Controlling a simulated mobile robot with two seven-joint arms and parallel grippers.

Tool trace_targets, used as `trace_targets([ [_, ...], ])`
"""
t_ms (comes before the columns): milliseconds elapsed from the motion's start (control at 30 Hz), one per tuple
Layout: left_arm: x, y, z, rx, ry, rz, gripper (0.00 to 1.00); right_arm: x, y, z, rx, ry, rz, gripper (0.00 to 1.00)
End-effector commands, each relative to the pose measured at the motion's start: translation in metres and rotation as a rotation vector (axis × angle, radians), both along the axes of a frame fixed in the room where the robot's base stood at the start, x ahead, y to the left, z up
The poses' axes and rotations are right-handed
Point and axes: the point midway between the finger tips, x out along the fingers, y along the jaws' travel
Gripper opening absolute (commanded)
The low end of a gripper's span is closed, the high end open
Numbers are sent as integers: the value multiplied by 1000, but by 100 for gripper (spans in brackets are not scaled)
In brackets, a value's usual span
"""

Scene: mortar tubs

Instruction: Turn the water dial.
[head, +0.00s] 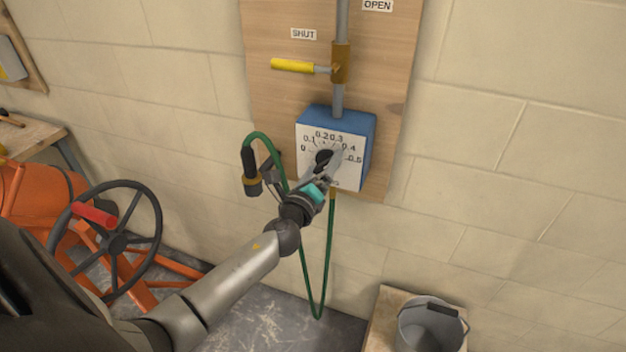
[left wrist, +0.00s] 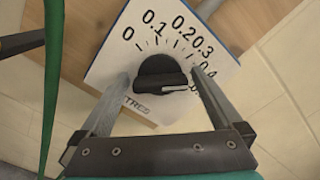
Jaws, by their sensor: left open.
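The water dial is a black knob (head: 323,158) on the white, numbered face of a blue box (head: 366,140) mounted on a wooden board. In the left wrist view the knob (left wrist: 162,76) sits between my two fingers, with a pale pointer mark toward the right side of the scale. My left gripper (left wrist: 163,82) is open, its fingers on either side of the knob; I cannot tell whether either touches it. In the head view the left gripper (head: 328,165) covers part of the dial face. My right gripper is not in view.
A yellow lever (head: 292,66) on a brass valve points toward the SHUT label above the box. A green hose (head: 328,260) hangs below. A bucket (head: 430,325) stands at lower right. An orange mixer with a black handwheel (head: 117,242) is at left.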

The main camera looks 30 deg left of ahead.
Motion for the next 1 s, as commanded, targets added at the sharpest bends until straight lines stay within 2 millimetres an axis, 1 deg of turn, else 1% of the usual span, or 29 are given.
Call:
trace_targets([
  [167, -18, -4, -1, 0, 3, 0, 100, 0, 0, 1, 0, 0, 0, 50],
  [500, -72, -17, -2, -1, 3, 0, 100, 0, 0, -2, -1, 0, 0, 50],
  [800, -118, -28, -3, -2, 3, 1, 100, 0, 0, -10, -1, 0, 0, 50],
  [1000, -138, -33, -2, -1, 3, 1, 100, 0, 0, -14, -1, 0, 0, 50],
])
